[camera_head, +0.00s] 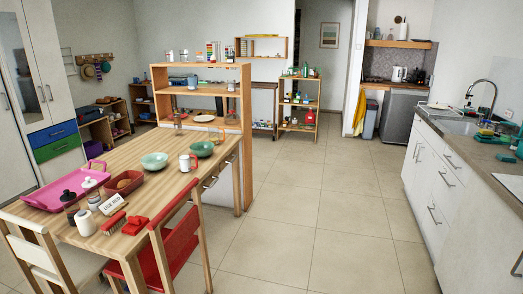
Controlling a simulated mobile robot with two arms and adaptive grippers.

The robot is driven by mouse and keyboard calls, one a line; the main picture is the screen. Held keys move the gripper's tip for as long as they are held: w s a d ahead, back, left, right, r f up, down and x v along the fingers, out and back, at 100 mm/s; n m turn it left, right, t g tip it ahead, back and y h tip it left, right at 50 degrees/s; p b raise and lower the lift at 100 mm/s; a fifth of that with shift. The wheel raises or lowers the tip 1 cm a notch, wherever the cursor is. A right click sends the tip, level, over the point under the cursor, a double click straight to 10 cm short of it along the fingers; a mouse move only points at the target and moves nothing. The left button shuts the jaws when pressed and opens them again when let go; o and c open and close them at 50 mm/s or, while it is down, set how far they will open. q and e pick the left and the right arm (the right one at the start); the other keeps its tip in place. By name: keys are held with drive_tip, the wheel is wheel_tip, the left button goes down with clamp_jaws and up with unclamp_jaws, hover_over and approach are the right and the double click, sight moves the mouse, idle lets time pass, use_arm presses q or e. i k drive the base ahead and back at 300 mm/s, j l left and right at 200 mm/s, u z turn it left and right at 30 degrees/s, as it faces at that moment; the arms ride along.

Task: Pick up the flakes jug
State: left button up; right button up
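Neither of my grippers is in view. I cannot tell for sure which thing is the flakes jug; no label saying so is readable. Several small jars stand on top of the wooden shelf unit (245,110) behind the table. A red container (310,117) stands on the far shelf rack.
A counter with a sink (465,128) is at right. The tiled floor (310,215) between is clear.

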sight(214, 130)
drive_tip(key=i, duration=2.05)
